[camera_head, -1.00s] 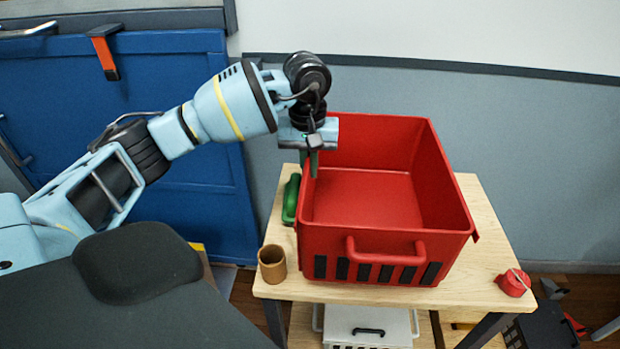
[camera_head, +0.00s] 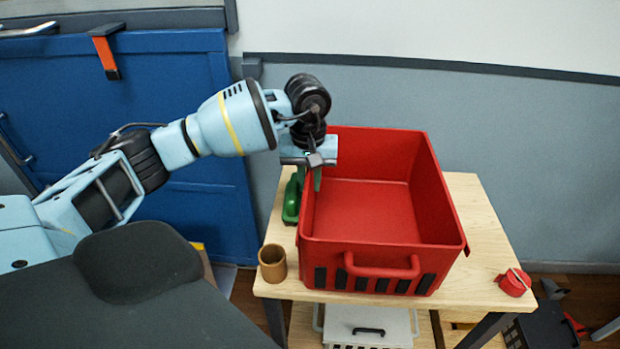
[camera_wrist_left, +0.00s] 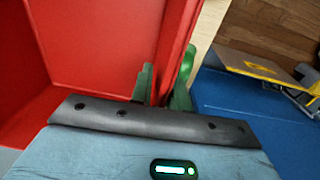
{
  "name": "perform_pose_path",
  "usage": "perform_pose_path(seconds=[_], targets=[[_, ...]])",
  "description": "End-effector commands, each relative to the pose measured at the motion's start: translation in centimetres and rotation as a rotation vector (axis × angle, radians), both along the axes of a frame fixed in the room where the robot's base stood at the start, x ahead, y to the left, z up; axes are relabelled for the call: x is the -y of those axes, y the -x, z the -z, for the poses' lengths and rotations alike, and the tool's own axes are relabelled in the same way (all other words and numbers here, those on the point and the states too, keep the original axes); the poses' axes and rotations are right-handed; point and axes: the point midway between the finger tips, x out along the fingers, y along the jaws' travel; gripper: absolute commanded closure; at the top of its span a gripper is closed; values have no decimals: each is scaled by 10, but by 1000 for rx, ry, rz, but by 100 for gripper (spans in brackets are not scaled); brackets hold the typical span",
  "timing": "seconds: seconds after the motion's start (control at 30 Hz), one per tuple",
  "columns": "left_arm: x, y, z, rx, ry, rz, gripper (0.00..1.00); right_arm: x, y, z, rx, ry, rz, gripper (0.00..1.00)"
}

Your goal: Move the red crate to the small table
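The red crate (camera_head: 385,258) is open-topped and empty, at the left and middle of a light wooden table (camera_head: 490,270). I cannot tell whether its base touches the tabletop. My left gripper (camera_head: 312,180) reaches down over the crate's left wall near the back. In the left wrist view the green fingers (camera_wrist_left: 165,92) stand on either side of the red wall (camera_wrist_left: 172,45), closed on it. The inner finger is inside the crate. My right gripper is out of view.
A green object (camera_head: 291,200) lies close beside the crate's left wall. A brown cup (camera_head: 272,263) stands at the front left corner, a red round item (camera_head: 514,282) at the front right. A white case (camera_head: 369,326) sits below. A blue cabinet (camera_head: 190,200) is left.

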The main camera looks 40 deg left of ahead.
Motion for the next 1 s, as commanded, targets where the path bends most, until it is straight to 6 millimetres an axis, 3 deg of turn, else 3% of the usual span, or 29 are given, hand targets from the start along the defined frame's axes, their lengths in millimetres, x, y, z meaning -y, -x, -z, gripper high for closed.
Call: perform_pose_path(seconds=[0.47, 1.0], targets=[[0, -1, -8, 3, 1, 0, 73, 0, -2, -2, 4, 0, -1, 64], [-2, 1, -103, 3, 2, 0, 73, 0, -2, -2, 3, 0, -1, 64]])
